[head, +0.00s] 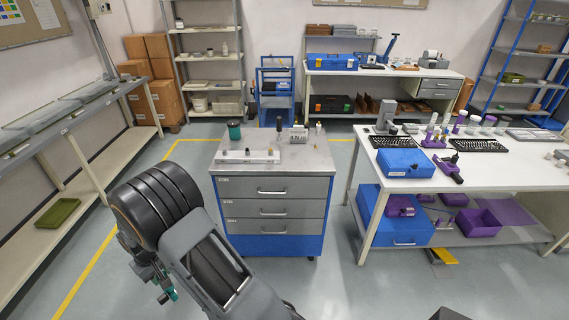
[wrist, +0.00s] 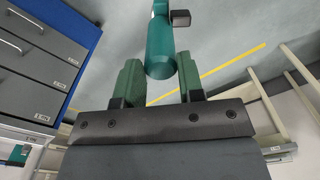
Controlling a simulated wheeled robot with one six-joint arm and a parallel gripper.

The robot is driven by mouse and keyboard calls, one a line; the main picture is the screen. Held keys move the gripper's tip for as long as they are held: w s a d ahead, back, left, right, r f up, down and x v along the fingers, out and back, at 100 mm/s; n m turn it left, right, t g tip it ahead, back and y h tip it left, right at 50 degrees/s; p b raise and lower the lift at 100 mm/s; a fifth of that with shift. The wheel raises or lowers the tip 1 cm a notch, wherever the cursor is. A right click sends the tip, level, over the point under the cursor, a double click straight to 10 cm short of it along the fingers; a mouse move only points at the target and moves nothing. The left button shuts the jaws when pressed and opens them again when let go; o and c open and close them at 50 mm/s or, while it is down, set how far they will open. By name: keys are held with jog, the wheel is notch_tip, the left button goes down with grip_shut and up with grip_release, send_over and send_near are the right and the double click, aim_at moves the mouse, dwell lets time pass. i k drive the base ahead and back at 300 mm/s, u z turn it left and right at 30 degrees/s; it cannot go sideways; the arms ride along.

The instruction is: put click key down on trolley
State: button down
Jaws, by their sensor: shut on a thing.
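The trolley (head: 305,161) stands in the middle of the head view, a grey-topped cabinet with grey drawers and a blue base. Its drawers also show at the left of the wrist view (wrist: 45,52). My gripper (wrist: 160,82) has green fingers and is shut on a teal, rounded piece with a small black block, seemingly the click key (wrist: 160,52). In the head view my gripper (head: 160,275) is low, left of the trolley and apart from it, with a teal bit of the held thing (head: 170,291) showing. My arm hides part of it.
The trolley top holds a teal cup (head: 234,130), a white tray (head: 250,156), a dark bottle (head: 279,125) and a small rack (head: 298,134). Its front right is bare. A white table (head: 365,160) stands right, a long shelf (head: 75,165) left. The floor between is clear.

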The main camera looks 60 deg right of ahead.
aim_at(303, 161)
jog(key=z, duration=1.6)
